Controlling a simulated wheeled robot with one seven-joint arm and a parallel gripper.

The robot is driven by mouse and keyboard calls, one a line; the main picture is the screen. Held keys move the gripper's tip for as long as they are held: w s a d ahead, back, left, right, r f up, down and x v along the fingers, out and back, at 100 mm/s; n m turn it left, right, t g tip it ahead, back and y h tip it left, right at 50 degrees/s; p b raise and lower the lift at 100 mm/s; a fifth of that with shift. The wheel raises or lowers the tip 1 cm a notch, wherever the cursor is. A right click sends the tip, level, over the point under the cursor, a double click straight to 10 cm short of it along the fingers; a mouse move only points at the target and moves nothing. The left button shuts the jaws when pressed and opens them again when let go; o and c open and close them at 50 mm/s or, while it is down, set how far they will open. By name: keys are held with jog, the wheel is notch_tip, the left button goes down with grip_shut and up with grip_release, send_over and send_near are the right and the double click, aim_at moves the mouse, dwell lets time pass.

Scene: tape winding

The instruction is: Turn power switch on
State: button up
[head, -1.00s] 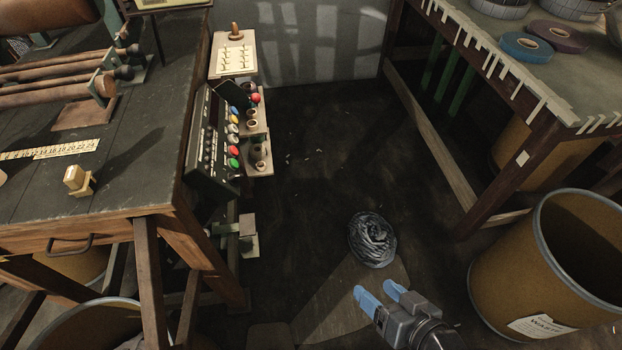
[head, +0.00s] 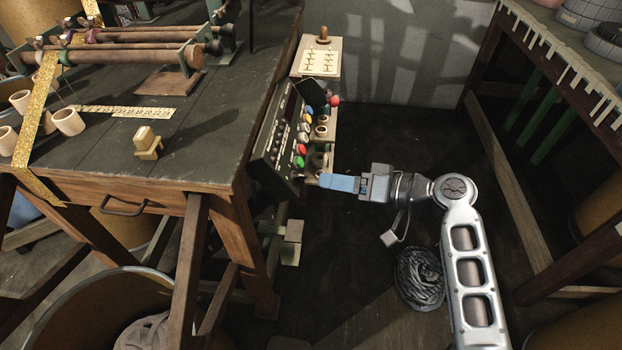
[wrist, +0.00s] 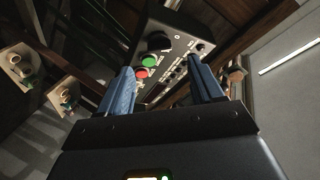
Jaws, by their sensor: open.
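A black control box (head: 275,140) with a row of coloured buttons hangs on the right side of the workbench. In the wrist view, the box's face (wrist: 175,50) shows a large black knob (wrist: 158,42), a green button (wrist: 148,61) and a red button (wrist: 141,73). Its lettering is too small to read, so I cannot tell which control is the power switch. My gripper (head: 325,181) points left at the near end of the box. Its blue fingers (wrist: 163,66) are open and empty, with the box beyond them. I see no contact.
The workbench (head: 205,160) holds rollers, a ruler and a small wooden block (head: 148,142). A wooden board (head: 316,58) stands beyond the box. Another table (head: 545,55) is at right. A dark coil (head: 420,277) lies on the floor. Floor between the tables is open.

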aim_at(304, 177)
jog(key=x, duration=0.7)
jog(key=shift+s, duration=0.1)
jog(key=c, duration=1.1)
